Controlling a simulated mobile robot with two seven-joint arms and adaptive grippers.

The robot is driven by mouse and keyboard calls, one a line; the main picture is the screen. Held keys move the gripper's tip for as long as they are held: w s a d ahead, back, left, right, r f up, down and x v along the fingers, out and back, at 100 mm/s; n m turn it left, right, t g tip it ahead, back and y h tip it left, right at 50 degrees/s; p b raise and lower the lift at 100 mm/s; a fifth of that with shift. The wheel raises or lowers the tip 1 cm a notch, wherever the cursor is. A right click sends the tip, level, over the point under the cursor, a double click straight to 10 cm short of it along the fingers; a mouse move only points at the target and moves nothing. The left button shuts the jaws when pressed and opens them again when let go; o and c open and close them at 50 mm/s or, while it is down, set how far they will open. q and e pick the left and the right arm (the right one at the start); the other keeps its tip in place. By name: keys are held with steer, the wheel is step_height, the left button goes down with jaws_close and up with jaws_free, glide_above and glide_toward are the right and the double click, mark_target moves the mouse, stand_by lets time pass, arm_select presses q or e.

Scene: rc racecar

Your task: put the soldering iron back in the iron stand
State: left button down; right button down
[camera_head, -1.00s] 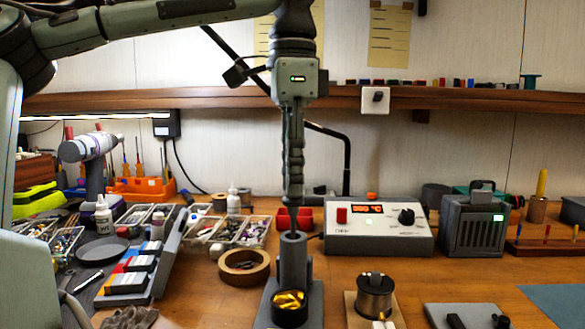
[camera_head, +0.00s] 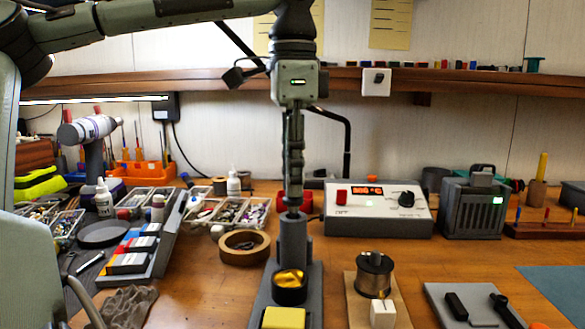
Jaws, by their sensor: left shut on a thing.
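My left gripper (camera_head: 293,197) is upright, directly above the grey holder tube of the iron stand (camera_head: 293,245), its fingers shut. It is shut on the soldering iron (camera_head: 292,213), of which only a short dark part shows between the fingertips and the tube's mouth. The iron points down into the tube; its lower part is hidden, so I cannot tell how deep it sits. The stand also carries a dark cup of brass wool and a yellow sponge at its front. My right gripper is not in view.
A tape roll (camera_head: 244,246) lies close left of the stand. A solder spool (camera_head: 375,272) on a wooden base stands close right. The soldering station (camera_head: 378,210) is behind to the right. A tilted rack (camera_head: 140,250) and parts trays fill the left.

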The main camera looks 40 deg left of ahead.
arm_select(q)
steer(key=shift+f, duration=0.9)
steer(key=c, duration=1.3)
jaws_free()
steer(key=shift+o, duration=0.4)
steer(key=o, duration=0.3)
steer(key=shift+r, duration=0.1)
